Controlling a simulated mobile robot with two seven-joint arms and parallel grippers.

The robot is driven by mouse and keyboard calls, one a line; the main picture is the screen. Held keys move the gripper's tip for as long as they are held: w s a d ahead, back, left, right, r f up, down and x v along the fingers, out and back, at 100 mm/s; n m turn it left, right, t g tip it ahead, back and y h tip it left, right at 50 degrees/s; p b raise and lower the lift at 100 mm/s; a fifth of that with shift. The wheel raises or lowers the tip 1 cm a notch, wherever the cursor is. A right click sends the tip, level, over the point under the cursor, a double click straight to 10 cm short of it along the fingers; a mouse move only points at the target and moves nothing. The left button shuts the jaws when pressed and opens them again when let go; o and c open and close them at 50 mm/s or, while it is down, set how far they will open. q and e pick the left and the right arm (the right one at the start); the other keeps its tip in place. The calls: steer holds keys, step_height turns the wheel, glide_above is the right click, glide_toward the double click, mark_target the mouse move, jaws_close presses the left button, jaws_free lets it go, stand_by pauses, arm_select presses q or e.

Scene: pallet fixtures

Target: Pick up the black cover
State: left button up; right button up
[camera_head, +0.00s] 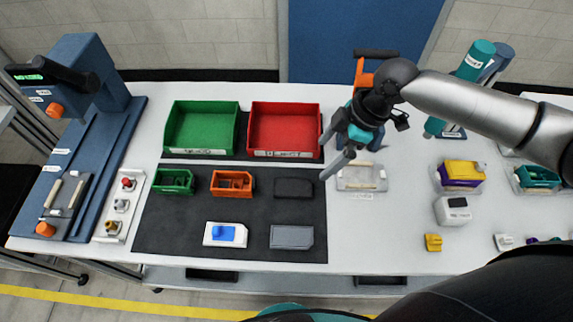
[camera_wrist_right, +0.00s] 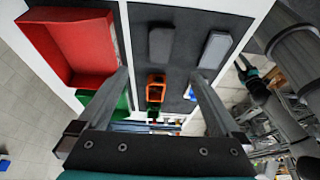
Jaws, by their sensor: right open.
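The black cover (camera_head: 294,186) lies flat on the dark mat, right of the orange bin, and is low in contrast against it. In the right wrist view the black cover (camera_wrist_right: 160,43) is ahead, between the lines of the fingers.
A grey cover (camera_head: 292,237) and a white block with a blue part (camera_head: 226,234) lie nearer on the mat. A red bin (camera_head: 285,106) and a green bin (camera_head: 178,147) stand behind. A clear tray (camera_head: 361,184) lies right of the mat.

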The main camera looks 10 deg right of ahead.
glide_toward(295, 187)
steer(key=shift+x, duration=1.1)
steer(key=shift+w+a+f, duration=0.15)
steer(key=shift+a+f, duration=0.05)
steer(key=shift+f, duration=0.45)
steer(key=x, duration=0.3)
steer(key=shift+a+f, duration=0.1)
steer(key=shift+f, duration=0.1)
steer(key=shift+a+f, duration=0.25)
steer(key=shift+f, duration=0.4)
arm_select(q)
steer(key=shift+s, duration=1.1)
steer(key=shift+s+g, duration=0.1)
steer(key=shift+g, duration=0.2)
